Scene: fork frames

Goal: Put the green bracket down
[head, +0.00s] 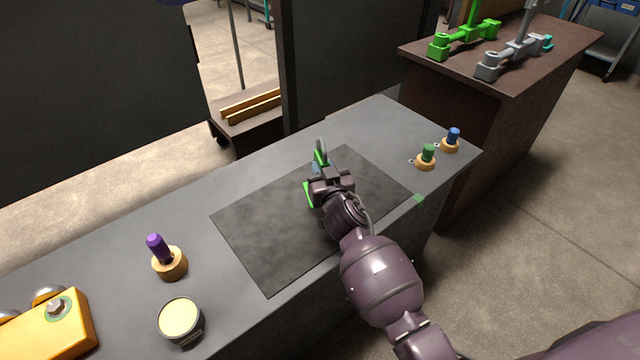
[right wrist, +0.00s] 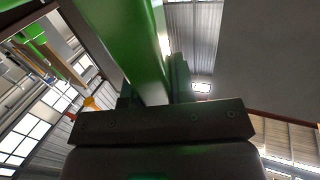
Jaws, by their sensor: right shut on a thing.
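My right gripper (head: 322,178) is shut on the green bracket (head: 308,196) above the dark mat (head: 262,240). My arm and gripper hide most of the bracket in the head view; only small green parts show beside and beyond the jaws. In the right wrist view a long green bar of the bracket (right wrist: 125,40) rises from between the dark fingers (right wrist: 160,115). I cannot tell whether the bracket touches the mat. My left gripper is not in view.
A purple-handled tool (head: 157,248) and a round tin (head: 181,319) stand left of the mat, near a yellow block (head: 50,328). Green (head: 428,153) and blue (head: 453,136) pegs stand at the right end. A brown bench (head: 560,45) holds a green frame (head: 465,38) and grey frame (head: 512,58).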

